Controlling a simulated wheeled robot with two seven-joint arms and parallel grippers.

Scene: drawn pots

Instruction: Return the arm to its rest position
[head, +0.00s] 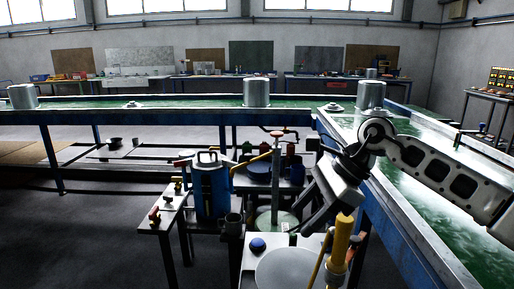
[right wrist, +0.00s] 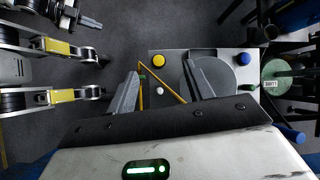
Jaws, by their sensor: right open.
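My right arm (head: 440,168) comes in from the right in the head view, reaching over the green belt. My right gripper (head: 325,215) points down and is open, above the small workstation. In the right wrist view, the two grey fingers of the right gripper (right wrist: 165,78) stand wide apart with nothing held between them. Floor, a grey table and thin yellow bars show beyond them. My left gripper is not seen in the head view.
A green conveyor (head: 190,103) carries metal pots (head: 257,93), with another pot (head: 370,96) near my arm. Below stand a blue canister (head: 209,190), a round grey plate (head: 285,270) and a yellow post (head: 341,240) close to the gripper. Open floor (head: 90,240) lies left.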

